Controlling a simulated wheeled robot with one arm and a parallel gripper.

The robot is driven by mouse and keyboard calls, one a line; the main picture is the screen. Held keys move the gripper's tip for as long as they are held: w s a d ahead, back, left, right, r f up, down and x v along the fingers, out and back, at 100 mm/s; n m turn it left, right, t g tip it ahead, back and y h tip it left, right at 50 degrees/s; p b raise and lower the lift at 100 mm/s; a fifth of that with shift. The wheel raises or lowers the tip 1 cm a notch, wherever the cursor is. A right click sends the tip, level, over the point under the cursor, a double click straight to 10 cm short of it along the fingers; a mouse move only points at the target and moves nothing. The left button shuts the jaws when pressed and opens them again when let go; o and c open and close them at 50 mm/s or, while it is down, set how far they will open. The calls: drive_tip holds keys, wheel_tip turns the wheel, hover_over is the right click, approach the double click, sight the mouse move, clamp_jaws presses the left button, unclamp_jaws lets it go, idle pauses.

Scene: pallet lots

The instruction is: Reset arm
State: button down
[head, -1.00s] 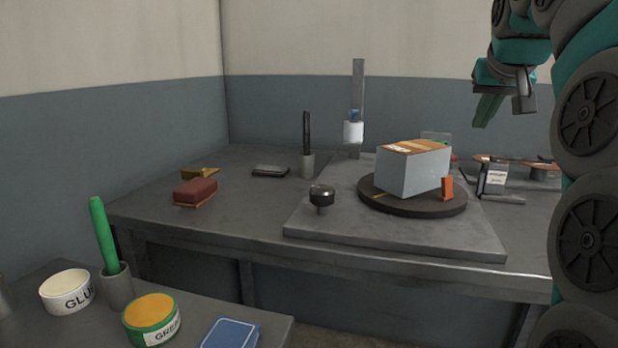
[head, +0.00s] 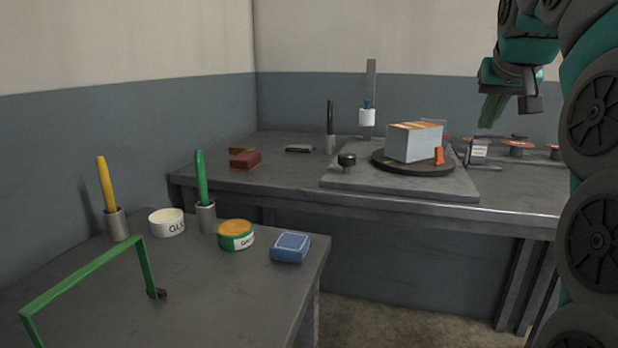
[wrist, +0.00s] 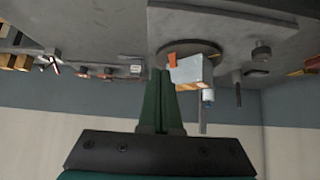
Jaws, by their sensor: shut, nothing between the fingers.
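My gripper (head: 492,110) is raised at the upper right of the head view, apart from the far workbench, with its fingers pointing down. In the wrist view my gripper (wrist: 161,72) shows two green fingers together, with nothing between them. A grey box with an orange-brown top (head: 413,143) sits on a dark round turntable (head: 440,170) on the far bench. The box also shows in the wrist view (wrist: 190,71), beyond the fingertips and upside down.
The far bench (head: 290,188) holds a dark red block (head: 245,160), a black knob (head: 347,160) and an upright post (head: 371,85). The near table (head: 200,285) holds a green frame (head: 85,268), a glue tub (head: 166,222), a green-and-orange tin (head: 236,236) and a blue box (head: 291,247). Floor shows between them.

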drive_tip(key=s+a+f+n+g+y, duration=0.1)
drive_tip(key=s+a+f+g, duration=0.1)
drive_tip(key=s+a+f, duration=0.35)
drive_tip(key=s+a+f+n+g, duration=0.1)
drive_tip(key=s+a+f, duration=0.1)
drive_tip(key=f, duration=0.7)
drive_tip(key=s+a+f+g+y, duration=0.1)
drive_tip(key=s+a+f+g, duration=0.1)
drive_tip(key=s+a+f, duration=0.35)
drive_tip(key=s+a+f+g, duration=0.1)
drive_tip(key=s+f+g, duration=0.1)
drive_tip(key=s+f, duration=0.9)
drive_tip(key=s+a+f+n+g, duration=0.1)
drive_tip(key=s+a+f+g, duration=0.1)
drive_tip(key=s+f, duration=0.8)
drive_tip(key=shift+s+a+f+g, duration=0.25)
drive_tip(key=shift+s+f+g, duration=0.15)
drive_tip(key=shift+s+g, duration=0.45)
